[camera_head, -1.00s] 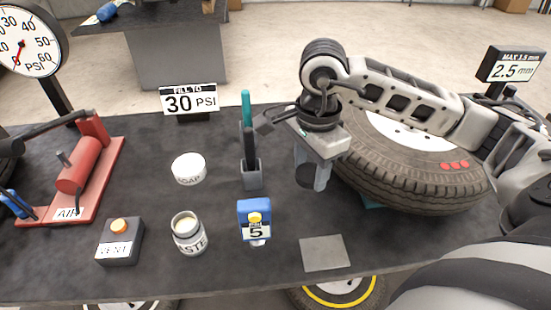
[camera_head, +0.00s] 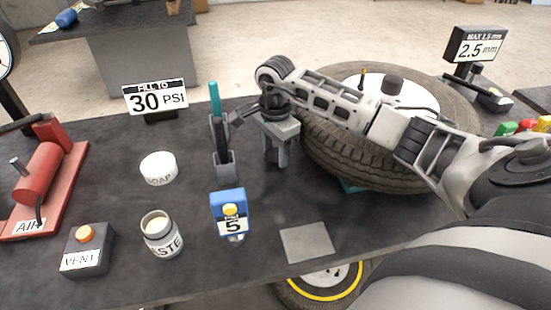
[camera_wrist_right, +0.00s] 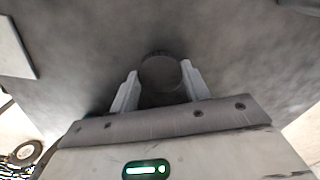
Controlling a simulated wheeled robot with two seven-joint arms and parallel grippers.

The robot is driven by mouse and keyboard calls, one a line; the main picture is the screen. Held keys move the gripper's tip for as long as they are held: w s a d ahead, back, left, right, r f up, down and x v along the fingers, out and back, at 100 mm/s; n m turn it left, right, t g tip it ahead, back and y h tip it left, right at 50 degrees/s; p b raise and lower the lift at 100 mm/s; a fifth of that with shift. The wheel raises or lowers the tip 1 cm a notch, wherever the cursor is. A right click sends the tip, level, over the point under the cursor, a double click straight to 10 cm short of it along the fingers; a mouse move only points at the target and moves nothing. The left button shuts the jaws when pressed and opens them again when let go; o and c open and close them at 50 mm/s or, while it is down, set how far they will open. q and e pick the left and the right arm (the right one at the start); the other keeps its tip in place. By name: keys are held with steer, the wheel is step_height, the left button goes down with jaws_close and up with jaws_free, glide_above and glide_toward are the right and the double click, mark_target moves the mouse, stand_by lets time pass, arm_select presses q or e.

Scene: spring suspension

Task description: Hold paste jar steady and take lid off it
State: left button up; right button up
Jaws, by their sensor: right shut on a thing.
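The paste jar (camera_head: 163,244) stands upright on the dark table at the front left. Its top is open and pale paste shows inside. My right gripper (camera_head: 279,153) is well to the right of the jar and farther back, above the table beside the big tyre. In the right wrist view, its two fingers (camera_wrist_right: 158,90) are shut on a dark round piece (camera_wrist_right: 161,73), which looks like the jar's lid. My left gripper is not in view, and nothing is seen holding the jar.
A soap tub (camera_head: 158,168), a vent button box (camera_head: 86,250), a blue gauge marked 5 (camera_head: 229,213) and a tool holder (camera_head: 225,163) stand around the jar. A grey plate (camera_head: 307,243) lies at the front right. The tyre (camera_head: 360,160) lies behind my right arm.

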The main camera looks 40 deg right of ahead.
mark_target(276, 155)
steer(key=shift+f, duration=0.8)
steer(key=o, duration=1.1)
steer(key=shift+r, duration=0.1)
step_height(276, 155, up, 12)
steer(key=shift+r+b, duration=0.1)
steer(key=shift+b, duration=0.6)
